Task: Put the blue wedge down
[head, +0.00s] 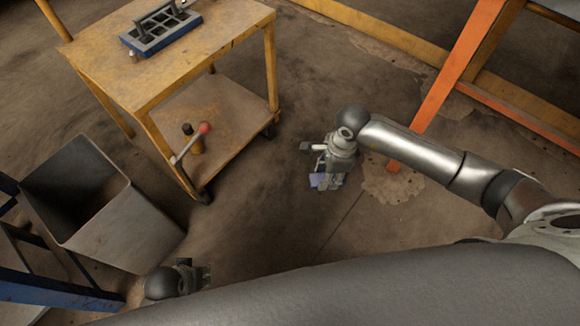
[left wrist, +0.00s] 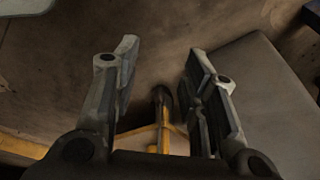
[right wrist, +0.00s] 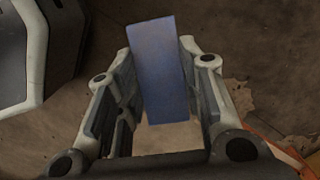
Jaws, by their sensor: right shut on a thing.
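The blue wedge (head: 319,181) is in my right gripper (head: 327,180), out over the floor to the right of the yellow cart. In the right wrist view the wedge (right wrist: 160,75) sits between the two fingers and sticks out past their tips. My right gripper is shut on it. I cannot tell exactly how high the wedge is above the floor. My left gripper (head: 205,275) is low in the head view, near the grey bin. In the left wrist view its fingers (left wrist: 160,75) are apart with nothing between them.
An open grey bin (head: 130,225) stands at left. An orange frame (head: 455,75) is at right. The floor between is clear.

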